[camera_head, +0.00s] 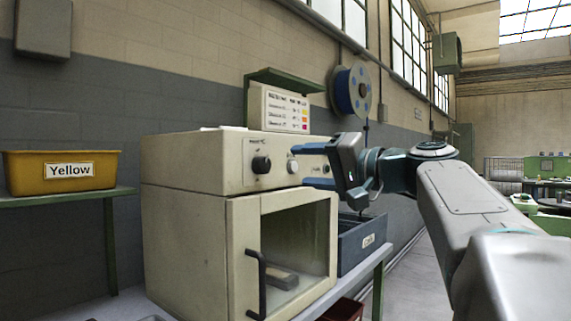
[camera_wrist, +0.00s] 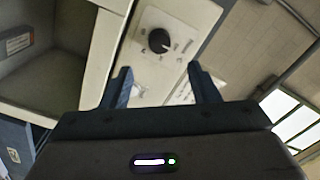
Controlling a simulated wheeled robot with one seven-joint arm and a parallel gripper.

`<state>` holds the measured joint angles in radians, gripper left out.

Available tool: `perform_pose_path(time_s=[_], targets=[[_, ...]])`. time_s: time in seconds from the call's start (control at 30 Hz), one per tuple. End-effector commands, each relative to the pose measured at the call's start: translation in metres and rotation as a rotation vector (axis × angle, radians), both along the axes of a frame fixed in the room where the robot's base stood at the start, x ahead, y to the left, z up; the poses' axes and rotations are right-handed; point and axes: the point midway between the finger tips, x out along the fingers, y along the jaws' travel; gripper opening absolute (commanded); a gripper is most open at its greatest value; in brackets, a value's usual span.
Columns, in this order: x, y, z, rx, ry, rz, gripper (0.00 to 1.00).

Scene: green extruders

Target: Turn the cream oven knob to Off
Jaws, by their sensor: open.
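The cream oven (camera_head: 190,180) stands on a bench in the head view. In the wrist view the black knob (camera_wrist: 159,40) shows beyond and between my open fingertips (camera_wrist: 160,70). I cannot clearly make out the cream knob there. Its dial setting is too small to read.
The oven door has a window and a black handle (camera_head: 256,285). A blue bin (camera_head: 350,250) stands right of the oven. A yellow bin (camera_head: 35,170) sits on a shelf at left. A sign board (camera_head: 280,108) and a blue spool (camera_head: 345,90) are above and behind.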

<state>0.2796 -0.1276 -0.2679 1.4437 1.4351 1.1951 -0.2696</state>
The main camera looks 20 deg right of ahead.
Motion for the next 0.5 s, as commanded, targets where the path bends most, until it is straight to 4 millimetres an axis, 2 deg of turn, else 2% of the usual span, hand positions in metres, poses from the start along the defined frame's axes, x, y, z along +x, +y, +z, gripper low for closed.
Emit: perform_pose_path(time_s=[0.1,0.2,0.5], targets=[[-0.018,-0.013,0.001,0.001,0.000,-0.002,0.55],[-0.028,-0.020,0.001,0.000,0.000,0.000,0.55],[-0.036,-0.026,0.000,0.000,0.000,0.001,0.55]])
